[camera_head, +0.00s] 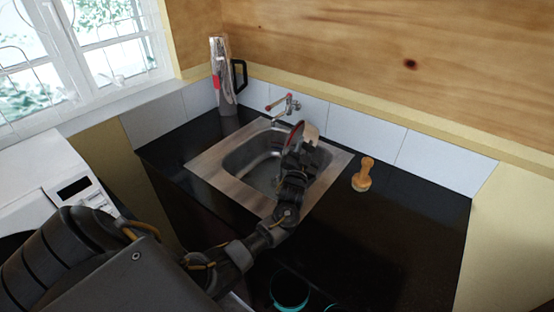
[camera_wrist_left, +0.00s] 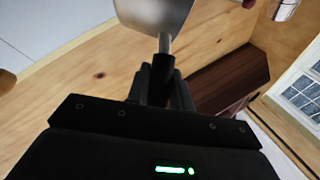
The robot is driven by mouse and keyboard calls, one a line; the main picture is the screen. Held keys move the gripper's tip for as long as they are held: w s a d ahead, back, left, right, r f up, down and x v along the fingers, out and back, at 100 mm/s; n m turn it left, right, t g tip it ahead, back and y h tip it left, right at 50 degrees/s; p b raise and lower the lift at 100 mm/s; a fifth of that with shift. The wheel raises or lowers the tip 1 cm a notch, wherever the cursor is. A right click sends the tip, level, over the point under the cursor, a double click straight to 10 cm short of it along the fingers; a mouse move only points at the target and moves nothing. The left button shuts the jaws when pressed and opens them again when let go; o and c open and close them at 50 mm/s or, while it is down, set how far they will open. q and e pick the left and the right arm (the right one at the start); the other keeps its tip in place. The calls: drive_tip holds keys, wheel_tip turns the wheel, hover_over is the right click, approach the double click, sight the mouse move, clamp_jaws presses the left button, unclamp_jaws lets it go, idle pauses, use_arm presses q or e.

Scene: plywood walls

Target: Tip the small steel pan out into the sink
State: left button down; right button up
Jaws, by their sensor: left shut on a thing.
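The small steel pan (camera_head: 294,137) is above the sink, tilted steeply so that it shows nearly edge-on in the head view. My left gripper (camera_head: 297,158) is shut on its dark handle, just below the pan in that picture. In the left wrist view the pan's bare steel body (camera_wrist_left: 152,12) shows at the top edge, with the handle (camera_wrist_left: 162,72) between my fingers (camera_wrist_left: 160,92). The steel sink (camera_head: 210,175) is set in the black counter, and my arm hides part of its basin. Any contents of the pan cannot be made out. My right gripper is out of view.
A tap (camera_head: 287,104) stands behind the sink, close to the pan. A tall steel jug (camera_head: 222,85) with a black handle stands at the back left. A wooden stamp-like tool (camera_head: 362,175) stands right of the sink. The counter's front right (camera_head: 400,240) is clear.

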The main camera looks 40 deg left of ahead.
use_arm(q)
drive_tip(key=shift+s+a+r+n+y+b, duration=0.2)
drive_tip(key=shift+s+a+r+n+y, duration=0.25)
drive_tip(key=shift+n, duration=0.3)
drive_tip(key=shift+s+a+r+n+y+b, duration=0.15)
drive_tip(key=shift+s+a+r+n+y, duration=0.15)
drive_tip(key=shift+a+n, duration=0.35)
drive_tip(key=shift+s+a+r+n+g+y, duration=0.15)
drive_tip(key=shift+s+a+n+y, duration=0.15)
drive_tip(key=shift+s+a+n, duration=0.25)
drive_tip(key=shift+s+a+r+n+g+y, duration=0.15)
drive_tip(key=shift+s+a+n+y, duration=0.15)
drive_tip(key=shift+a+n, duration=0.35)
idle(0.3)
drive_tip(key=w+d+m+h, duration=0.1)
drive_tip(key=w+d+f+m, duration=0.1)
drive_tip(key=d+m, duration=0.1)
drive_tip(key=w+d+m+h, duration=0.1)
drive_tip(key=shift+d+f+m+h+p, duration=0.15)
drive_tip(key=shift+f+m+h+p, duration=0.15)
drive_tip(key=shift+m+h+p, duration=0.1)
drive_tip(key=shift+w+d+f+m+g+h+p, duration=0.4)
drive_tip(key=shift+w+d+f+m+h, duration=0.3)
drive_tip(key=shift+w+d+f+m, duration=1.1)
drive_tip(key=shift+w+d+f+m+g+h+p, duration=0.4)
drive_tip(key=shift+w+d+f+m+h, duration=0.55)
drive_tip(key=shift+d+m, duration=1.55)
drive_tip(key=shift+w+d+f+m+g+h+p, duration=0.4)
drive_tip(key=shift+w+d+f+m, duration=1.05)
drive_tip(key=shift+m, duration=1.25)
